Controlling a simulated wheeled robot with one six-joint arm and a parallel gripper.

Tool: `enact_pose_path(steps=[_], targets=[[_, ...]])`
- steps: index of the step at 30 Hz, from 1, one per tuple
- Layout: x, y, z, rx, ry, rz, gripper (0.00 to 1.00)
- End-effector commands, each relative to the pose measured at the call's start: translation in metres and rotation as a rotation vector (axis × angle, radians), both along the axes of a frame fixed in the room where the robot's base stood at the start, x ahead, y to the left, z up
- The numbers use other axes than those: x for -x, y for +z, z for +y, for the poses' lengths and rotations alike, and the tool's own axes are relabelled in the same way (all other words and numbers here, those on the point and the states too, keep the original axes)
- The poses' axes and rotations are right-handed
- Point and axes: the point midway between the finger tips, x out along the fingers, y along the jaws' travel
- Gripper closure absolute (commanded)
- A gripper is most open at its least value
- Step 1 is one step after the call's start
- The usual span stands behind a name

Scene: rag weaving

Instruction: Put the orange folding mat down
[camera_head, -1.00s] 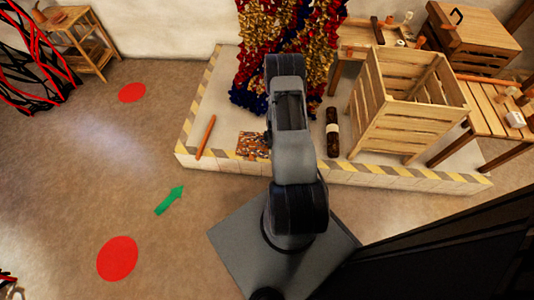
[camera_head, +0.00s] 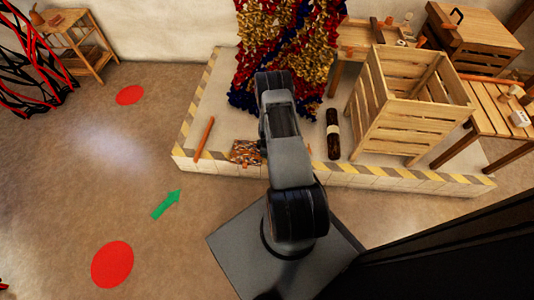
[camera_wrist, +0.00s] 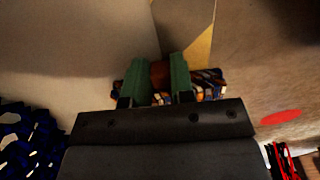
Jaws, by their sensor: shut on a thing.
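The orange folding mat (camera_head: 246,151) is a small patterned piece near the platform's front edge, left of my arm in the head view. In the wrist view the mat (camera_wrist: 209,86) shows orange, white and dark blue patches on both sides of my green fingers. My gripper (camera_wrist: 161,74) is shut on it, with a brown-orange part between the fingertips. In the head view my arm hides most of the gripper. I cannot tell whether the mat touches the platform (camera_head: 225,100).
An orange-brown stick (camera_head: 204,138) lies left of the mat. A dark roll with a pale band (camera_head: 333,130) and a wooden slatted crate (camera_head: 405,110) are to the right. Colourful hanging rags (camera_head: 285,50) are behind. Striped tape marks the platform edge.

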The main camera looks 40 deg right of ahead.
Motion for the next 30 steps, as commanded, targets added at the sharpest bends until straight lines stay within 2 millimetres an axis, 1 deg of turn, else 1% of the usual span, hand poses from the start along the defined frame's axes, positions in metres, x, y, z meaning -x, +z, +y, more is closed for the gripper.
enact_pose_path(steps=[3,4,11,12,18,21,23,25,30], targets=[[0.000,-0.002,0.000,0.000,0.000,0.000,1.00],[0.000,-0.002,0.000,0.000,0.000,0.000,0.75],[0.000,-0.001,0.000,-0.001,0.000,0.001,0.53],[0.000,-0.001,0.000,-0.001,0.000,0.001,0.52],[0.000,-0.001,0.000,-0.001,0.000,0.001,0.52],[0.000,0.005,0.000,0.000,0.000,0.000,0.52],[0.000,0.012,0.000,0.001,0.000,-0.001,0.52],[0.000,0.024,0.000,0.000,0.000,0.000,0.52],[0.000,0.058,0.000,-0.001,0.000,-0.001,0.52]])
